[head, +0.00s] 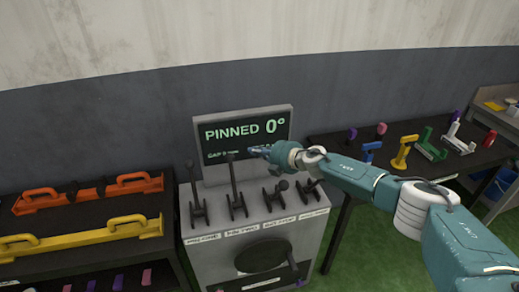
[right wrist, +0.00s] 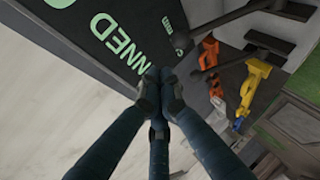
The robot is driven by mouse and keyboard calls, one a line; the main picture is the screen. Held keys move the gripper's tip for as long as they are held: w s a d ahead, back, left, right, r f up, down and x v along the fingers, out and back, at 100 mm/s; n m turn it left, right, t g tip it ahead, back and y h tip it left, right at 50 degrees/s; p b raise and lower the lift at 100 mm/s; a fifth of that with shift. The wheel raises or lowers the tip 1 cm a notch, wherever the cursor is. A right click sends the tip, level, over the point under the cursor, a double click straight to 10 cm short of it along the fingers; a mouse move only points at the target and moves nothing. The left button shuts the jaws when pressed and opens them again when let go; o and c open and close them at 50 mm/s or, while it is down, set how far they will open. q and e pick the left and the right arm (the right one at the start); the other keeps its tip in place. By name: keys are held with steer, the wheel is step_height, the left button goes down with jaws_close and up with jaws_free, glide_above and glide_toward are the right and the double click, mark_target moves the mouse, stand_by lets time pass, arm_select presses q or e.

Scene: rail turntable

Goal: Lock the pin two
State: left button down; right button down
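A grey console (head: 252,250) stands against the wall with a row of levers on top. The lever above the second label, which seems to read "PIN TWO", is the pin two lever (head: 235,185); it stands up, as does the first lever (head: 196,190). The third lever (head: 275,193) and fourth lever (head: 308,190) lean over. The screen (head: 222,143) reads "PINNED 0°". My right gripper (head: 258,151) is in front of the screen, above and right of the pin two lever, apart from it. Its fingertips (right wrist: 160,75) meet with nothing visible between them. My left gripper is out of view.
A dark table at the left holds an orange handled bar (head: 85,192) and a yellow handled bar (head: 80,238). A black table (head: 440,180) at the right holds several coloured pieces. Green floor (head: 365,245) lies open between console and right table.

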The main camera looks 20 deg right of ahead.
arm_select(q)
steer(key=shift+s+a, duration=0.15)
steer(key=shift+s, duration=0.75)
arm_select(e)
steer(key=shift+s+d+r, duration=0.5)
steer(key=shift+s+d, duration=0.05)
steer(key=shift+s, duration=0.1)
